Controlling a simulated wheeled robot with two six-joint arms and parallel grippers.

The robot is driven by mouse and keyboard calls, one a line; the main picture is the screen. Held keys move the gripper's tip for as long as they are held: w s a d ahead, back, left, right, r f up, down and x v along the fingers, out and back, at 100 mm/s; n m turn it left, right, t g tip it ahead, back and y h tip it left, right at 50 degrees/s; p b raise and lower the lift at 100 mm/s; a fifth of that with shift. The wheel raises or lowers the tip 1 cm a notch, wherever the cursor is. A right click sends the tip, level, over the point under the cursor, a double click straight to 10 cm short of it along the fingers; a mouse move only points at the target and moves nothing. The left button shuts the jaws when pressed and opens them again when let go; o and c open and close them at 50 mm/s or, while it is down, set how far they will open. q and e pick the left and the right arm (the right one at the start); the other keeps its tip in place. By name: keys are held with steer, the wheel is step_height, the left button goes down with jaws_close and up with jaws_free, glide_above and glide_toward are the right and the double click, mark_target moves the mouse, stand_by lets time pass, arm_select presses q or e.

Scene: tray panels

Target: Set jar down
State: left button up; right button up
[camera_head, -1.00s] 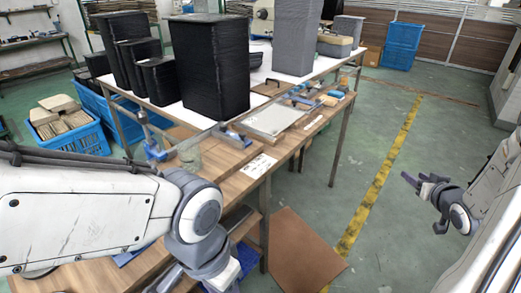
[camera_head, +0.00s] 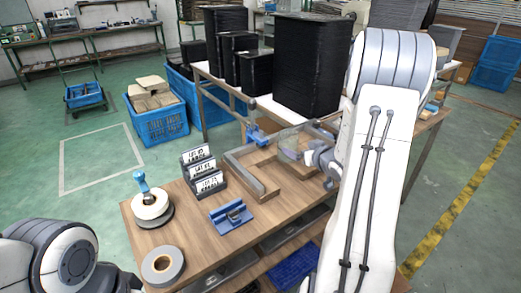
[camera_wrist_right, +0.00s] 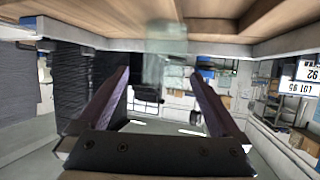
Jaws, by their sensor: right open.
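A pale see-through block shape (camera_wrist_right: 165,40), which looks like the jar, shows just beyond and between the fingertips, close to the wooden surface. I cannot tell whether it touches that surface.
The wooden frame (camera_head: 262,190) lies on the table. Left of it stand label signs (camera_head: 202,170), a blue fixture (camera_head: 231,216) and tape rolls (camera_head: 152,205), (camera_head: 163,265). The table's front left has some bare wood.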

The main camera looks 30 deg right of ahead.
mark_target(292, 147)
steer(key=x, duration=0.3)
steer(key=a+x, duration=0.1)
steer(key=x, duration=0.1)
steer(key=shift+x, duration=3.05)
steer(key=shift+r, duration=0.15)
steer(key=c, duration=1.6)
